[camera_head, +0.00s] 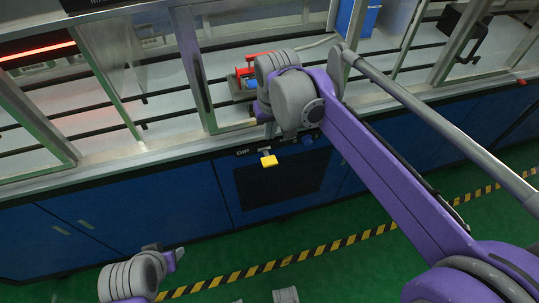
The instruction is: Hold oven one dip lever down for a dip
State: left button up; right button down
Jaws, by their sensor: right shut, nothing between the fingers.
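The dip lever (269,161) is a small yellow tab sticking out of the blue cabinet front, beside a "DIP" label (243,152). A dark panel (285,183) is below it. My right gripper (262,110) is at the bench's front edge, above the lever in the picture and apart from it. It is shut and empty, with its fingers largely hidden by the grey wrist. My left gripper (175,256) is low at the left, over the green floor and away from the lever. Its fingers are too small to tell open from shut.
A metal-framed bench (95,150) with rails runs across the back. A red and blue device (246,73) stands on it behind my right wrist. A blue box (357,18) is at the top. A yellow-black stripe (330,246) crosses the clear green floor.

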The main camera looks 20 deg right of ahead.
aim_at(270, 164)
jog(key=f, duration=0.7)
jog(key=w+f+b, duration=0.1)
jog(key=f, duration=0.3)
jog(key=shift+s+f, duration=0.15)
jog(key=shift+f, duration=0.25)
jog(key=shift+f, duration=0.1)
jog(key=shift+s+f+t+b, duration=0.35)
jog(key=shift+f+t+b, duration=0.15)
jog(key=shift+t, duration=0.25)
jog(key=shift+s+f+t+b, duration=0.35)
jog(key=shift+f+t, duration=0.15)
jog(key=shift+t, duration=0.25)
jog(key=f+t, duration=0.1)
jog(key=f+t+b, duration=0.2)
jog(key=shift+s, duration=0.25)
jog(key=shift+s+b, duration=0.1)
jog(key=shift+b, duration=0.2)
dwell(0.8)
